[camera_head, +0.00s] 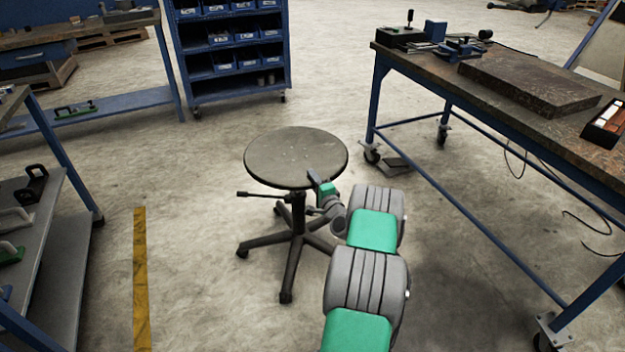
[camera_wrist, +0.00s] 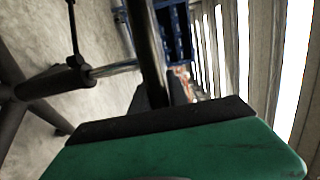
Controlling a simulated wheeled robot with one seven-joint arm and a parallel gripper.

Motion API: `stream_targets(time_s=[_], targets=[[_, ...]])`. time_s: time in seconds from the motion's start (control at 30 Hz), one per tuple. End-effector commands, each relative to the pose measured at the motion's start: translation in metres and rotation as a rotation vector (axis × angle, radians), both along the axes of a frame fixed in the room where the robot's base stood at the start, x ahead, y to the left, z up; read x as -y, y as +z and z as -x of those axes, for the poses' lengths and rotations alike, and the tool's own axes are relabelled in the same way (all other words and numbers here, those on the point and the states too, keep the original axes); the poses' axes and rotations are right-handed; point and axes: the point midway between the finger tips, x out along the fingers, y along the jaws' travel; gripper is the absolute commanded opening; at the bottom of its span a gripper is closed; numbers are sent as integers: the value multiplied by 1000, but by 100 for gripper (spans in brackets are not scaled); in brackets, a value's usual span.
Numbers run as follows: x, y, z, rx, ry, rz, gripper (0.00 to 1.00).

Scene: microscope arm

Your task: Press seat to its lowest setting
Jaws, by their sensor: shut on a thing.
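The stool has a round, dark grey seat (camera_head: 296,157), level on a short column above a dark star-shaped base (camera_head: 297,240). A thin lever (camera_head: 256,194) sticks out to the left below the seat. My gripper (camera_head: 314,178) is at the seat's near right edge and is shut on the rim. In the wrist view the seat (camera_wrist: 148,45) shows edge-on as a dark bar running into my gripper (camera_wrist: 160,95). The column (camera_wrist: 55,83) and the lever (camera_wrist: 72,30) show at the left there. The green gripper body hides part of the fingers.
A workbench (camera_head: 490,80) with a dark slab and tools stands at the right on castors. A blue bin rack (camera_head: 230,50) stands behind the stool. Shelving (camera_head: 50,260) is at the left, beside a yellow floor line (camera_head: 141,280). The floor around the stool is mostly clear.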

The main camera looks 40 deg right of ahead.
Motion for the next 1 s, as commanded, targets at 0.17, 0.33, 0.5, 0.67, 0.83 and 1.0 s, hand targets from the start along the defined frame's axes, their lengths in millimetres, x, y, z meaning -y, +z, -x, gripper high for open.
stream_targets(time_s=[0.17, 0.33, 0.5, 0.67, 0.83, 1.0], targets=[[0, 0, 0, -1, 1, -1, 0], [-1, -3, 0, -1, 1, -1, 0], [-1, -27, 0, -2, 1, -2, 0], [-1, -67, 0, -3, 1, -2, 0], [-1, -104, 1, -4, 0, -3, 0], [-1, -112, 1, -4, 0, -3, 0]])
